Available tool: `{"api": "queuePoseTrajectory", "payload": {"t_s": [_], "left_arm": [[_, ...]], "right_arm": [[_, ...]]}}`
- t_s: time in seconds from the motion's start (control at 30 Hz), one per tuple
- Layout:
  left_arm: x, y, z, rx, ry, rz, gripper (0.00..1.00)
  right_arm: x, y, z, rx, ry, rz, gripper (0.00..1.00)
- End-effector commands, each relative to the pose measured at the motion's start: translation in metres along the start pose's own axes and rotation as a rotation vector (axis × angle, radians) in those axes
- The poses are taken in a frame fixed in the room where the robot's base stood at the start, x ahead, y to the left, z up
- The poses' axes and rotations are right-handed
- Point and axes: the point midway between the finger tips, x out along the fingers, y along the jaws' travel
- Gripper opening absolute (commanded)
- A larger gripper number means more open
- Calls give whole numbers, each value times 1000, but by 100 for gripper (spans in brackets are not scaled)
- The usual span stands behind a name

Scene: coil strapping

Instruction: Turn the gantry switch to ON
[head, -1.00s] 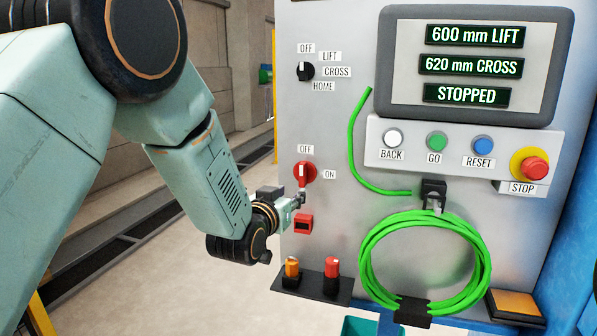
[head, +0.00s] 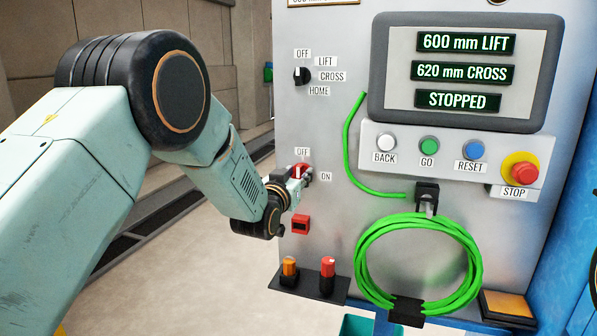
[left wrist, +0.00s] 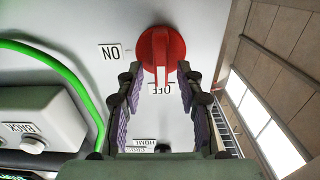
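The gantry switch is a red rotary knob (head: 297,169) on the grey panel, partly hidden by my gripper in the head view. In the left wrist view, which is upside down, the red knob (left wrist: 173,48) shows clearly. Its grip bar is in line with the OFF label (left wrist: 160,89); the ON label (left wrist: 110,52) is to one side. My left gripper (head: 306,175) is at the knob. In the left wrist view its two fingers (left wrist: 157,80) stand apart, one on each side of the bar, with visible gaps. My right gripper is not in view.
A black selector (head: 302,75) marked OFF, LIFT, CROSS and HOME sits above. A small red part (head: 300,224) is below the switch. A green coil (head: 365,262) hangs at right, under the buttons and the red STOP knob (head: 524,172). The display reads STOPPED.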

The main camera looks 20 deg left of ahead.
Motion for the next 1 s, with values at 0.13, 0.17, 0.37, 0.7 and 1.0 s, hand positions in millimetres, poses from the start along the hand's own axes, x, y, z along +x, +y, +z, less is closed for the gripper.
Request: {"api": "queuePoseTrajectory", "payload": {"t_s": [0.13, 0.17, 0.37, 0.7, 1.0], "left_arm": [[7, 1, 0, -1, -1, -1, 37], [8, 1, 0, -1, -1, -1, 37], [8, 2, 1, -1, -1, -1, 37], [8, 2, 0, 0, -1, -1, 17], [8, 2, 1, 0, -1, -1, 0]], "right_arm": [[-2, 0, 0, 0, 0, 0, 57], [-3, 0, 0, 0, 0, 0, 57], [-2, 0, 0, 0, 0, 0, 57], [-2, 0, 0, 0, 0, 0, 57], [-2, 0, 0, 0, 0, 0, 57]]}}
